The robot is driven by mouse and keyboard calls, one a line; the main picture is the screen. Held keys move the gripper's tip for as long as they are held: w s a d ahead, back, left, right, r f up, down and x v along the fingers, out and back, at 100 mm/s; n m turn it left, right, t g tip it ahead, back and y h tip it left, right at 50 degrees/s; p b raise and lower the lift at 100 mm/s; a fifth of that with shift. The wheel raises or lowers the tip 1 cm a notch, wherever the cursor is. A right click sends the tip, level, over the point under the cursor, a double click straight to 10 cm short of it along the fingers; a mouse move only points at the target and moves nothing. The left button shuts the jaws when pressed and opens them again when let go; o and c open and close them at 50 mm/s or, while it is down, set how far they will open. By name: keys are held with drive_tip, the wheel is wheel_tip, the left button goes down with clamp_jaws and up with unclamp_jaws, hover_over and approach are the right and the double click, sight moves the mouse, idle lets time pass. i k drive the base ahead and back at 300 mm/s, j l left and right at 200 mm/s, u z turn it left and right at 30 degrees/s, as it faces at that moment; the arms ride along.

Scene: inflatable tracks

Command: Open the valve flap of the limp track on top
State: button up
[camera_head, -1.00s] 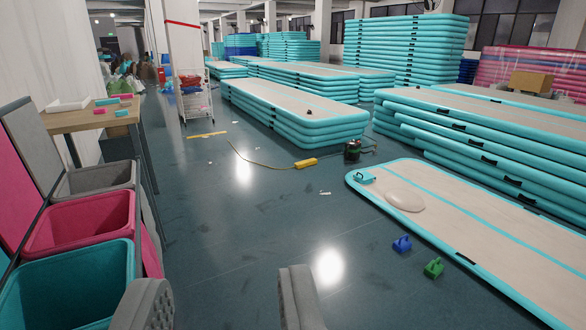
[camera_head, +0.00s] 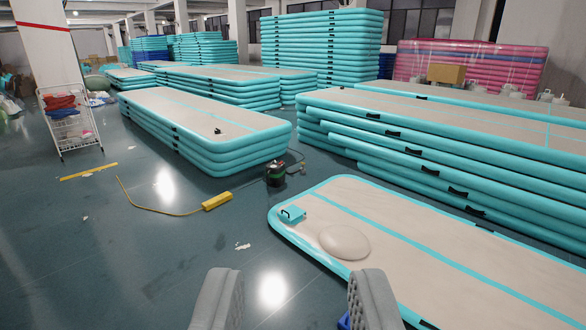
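A low stack of teal-edged tracks with beige tops (camera_head: 200,112) stands left of centre. A small dark item (camera_head: 218,131) lies on its top near the close end; I cannot tell whether it is a valve flap.
A dark green machine (camera_head: 275,174) stands on the floor by the low stack's near corner. A yellow box (camera_head: 217,201) with a yellow cable lies left of it. A white wire cart (camera_head: 70,125) stands at the left. The near-left floor is mostly clear.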

sight(292, 211)
drive_tip(key=i+j+u, duration=0.1)
drive_tip(key=i+u, duration=0.15)
drive_tip(key=i, duration=0.4)
drive_tip(key=i+u, duration=0.25)
drive_tip(key=i, duration=0.4)
drive_tip(key=i+l+u, duration=0.25)
drive_tip(key=i, duration=0.4)
drive_tip(key=i+l+z, duration=0.1)
drive_tip(key=i+z, duration=0.15)
drive_tip(key=i, duration=0.5)
drive_tip(key=i+z, duration=0.3)
drive_tip(key=i, duration=0.5)
drive_tip(key=i+l, duration=0.15)
drive_tip(key=i, duration=0.3)
